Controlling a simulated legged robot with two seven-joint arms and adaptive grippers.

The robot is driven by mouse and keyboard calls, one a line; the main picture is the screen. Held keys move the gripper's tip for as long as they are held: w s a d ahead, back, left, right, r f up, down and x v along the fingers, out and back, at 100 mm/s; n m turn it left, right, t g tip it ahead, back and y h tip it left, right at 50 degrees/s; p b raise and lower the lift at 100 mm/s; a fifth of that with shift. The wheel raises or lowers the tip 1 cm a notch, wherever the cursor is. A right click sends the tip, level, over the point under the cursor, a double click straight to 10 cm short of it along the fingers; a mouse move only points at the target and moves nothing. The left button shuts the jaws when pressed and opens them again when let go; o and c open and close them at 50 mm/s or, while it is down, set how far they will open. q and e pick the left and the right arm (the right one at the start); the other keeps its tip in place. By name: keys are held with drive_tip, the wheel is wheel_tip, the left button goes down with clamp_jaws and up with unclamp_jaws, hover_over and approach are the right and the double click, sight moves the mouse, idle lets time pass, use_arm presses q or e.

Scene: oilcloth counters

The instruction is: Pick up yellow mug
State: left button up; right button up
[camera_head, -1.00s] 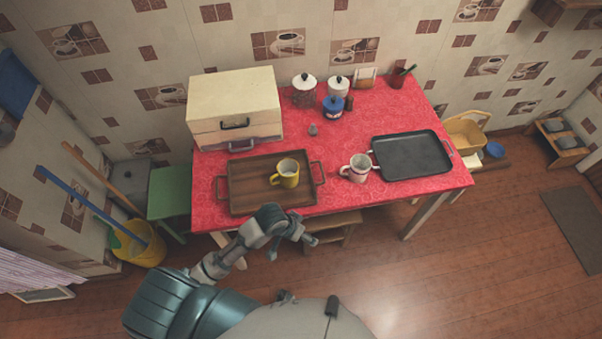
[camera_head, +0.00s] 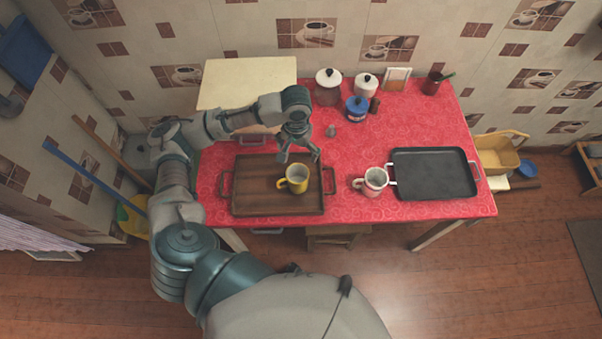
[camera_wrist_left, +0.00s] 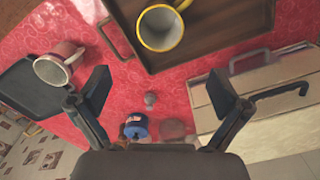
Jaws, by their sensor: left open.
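The yellow mug (camera_head: 295,179) stands upright on the brown wooden tray (camera_head: 246,202), right of its middle, with its handle toward the left. My left gripper (camera_head: 298,159) is open and empty, above the tray's far edge, just beyond the mug. In the left wrist view the mug (camera_wrist_left: 161,28) shows at the top, ahead of the spread fingers (camera_wrist_left: 165,88) and apart from them. The tray (camera_wrist_left: 205,52) shows around it. My right gripper is not in view.
A white and pink mug (camera_head: 373,183) stands right of the tray, near a black tray (camera_head: 434,174). A cream box (camera_head: 247,84) is behind my left arm. Jars (camera_head: 328,86) and a blue pot (camera_head: 357,108) stand at the back.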

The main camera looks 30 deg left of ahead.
use_arm(q)
wheel_tip(320, 180, down, 4)
drive_tip(key=b, duration=0.2)
approach(297, 178)
drive_tip(key=s+d, duration=0.2)
drive_tip(key=f, duration=0.2)
drive_tip(key=a+f, duration=0.1)
drive_tip(key=f, duration=0.1)
drive_tip(key=shift+f, duration=0.4)
drive_tip(key=shift+s+d+r, duration=0.1)
drive_tip(key=shift+d, duration=0.1)
drive_tip(key=shift+c, duration=1)
drive_tip(key=c, duration=1.1)
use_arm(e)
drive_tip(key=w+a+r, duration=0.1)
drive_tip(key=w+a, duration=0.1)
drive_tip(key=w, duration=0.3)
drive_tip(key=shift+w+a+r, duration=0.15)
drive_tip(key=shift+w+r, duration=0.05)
